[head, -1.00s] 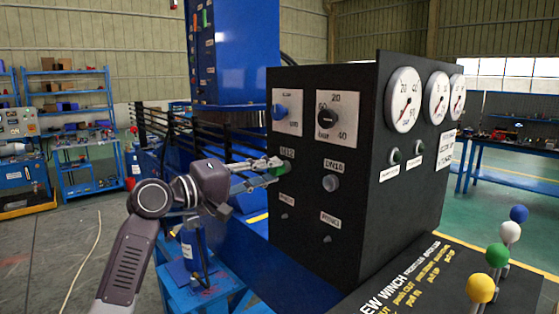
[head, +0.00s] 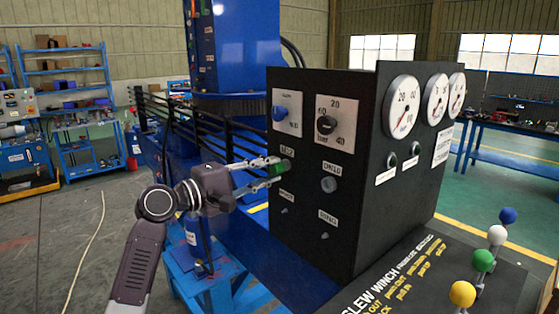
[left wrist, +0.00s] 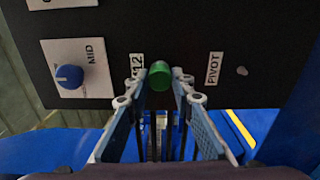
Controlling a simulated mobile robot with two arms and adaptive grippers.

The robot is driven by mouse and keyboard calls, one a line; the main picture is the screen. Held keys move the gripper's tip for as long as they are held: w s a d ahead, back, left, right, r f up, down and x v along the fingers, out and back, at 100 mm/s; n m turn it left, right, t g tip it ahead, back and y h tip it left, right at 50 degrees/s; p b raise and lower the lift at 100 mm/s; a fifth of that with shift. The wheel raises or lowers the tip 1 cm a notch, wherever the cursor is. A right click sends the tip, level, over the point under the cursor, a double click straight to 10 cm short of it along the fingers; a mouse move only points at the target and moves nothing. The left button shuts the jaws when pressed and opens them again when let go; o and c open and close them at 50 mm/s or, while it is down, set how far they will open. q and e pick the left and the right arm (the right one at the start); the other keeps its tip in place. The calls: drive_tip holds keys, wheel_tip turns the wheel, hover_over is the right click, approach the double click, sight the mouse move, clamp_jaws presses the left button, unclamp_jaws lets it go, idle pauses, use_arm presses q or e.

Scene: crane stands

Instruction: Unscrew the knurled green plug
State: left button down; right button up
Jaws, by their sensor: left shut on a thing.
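The knurled green plug (head: 274,170) is at the left part of the black panel's front face, just under a small white label. In the left wrist view the green plug (left wrist: 159,74) shows between the two fingertips, beside the "M12" label. My left gripper (head: 276,170) reaches in from the left and is shut on the plug, one finger on each side. The fingers partly cover the plug in the head view. I cannot tell how far the plug sits in the panel. My right gripper is not in view.
The black panel (head: 310,225) also carries a blue knob (head: 279,113), a black knob (head: 326,124) and a grey plug (head: 329,184). Round gauges (head: 401,107) are on its right face. Ball-topped levers (head: 483,260) stand at the lower right. A blue stand (head: 205,280) is below my arm.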

use_arm(q)
drive_tip(key=n+p, duration=0.2)
drive_tip(key=p, duration=0.2)
drive_tip(key=shift+r+n, duration=0.1)
drive_tip(key=shift+n, duration=0.2)
drive_tip(key=shift+f+b, duration=0.3)
drive_tip(key=shift+b, duration=0.05)
drive_tip(key=shift+s+a+r, duration=0.15)
drive_tip(key=shift+s+a, duration=0.2)
drive_tip(key=shift+a, duration=0.2)
drive_tip(key=shift+p+v, duration=0.55)
drive_tip(key=shift+v, duration=0.9)
drive_tip(key=shift+s, duration=0.1)
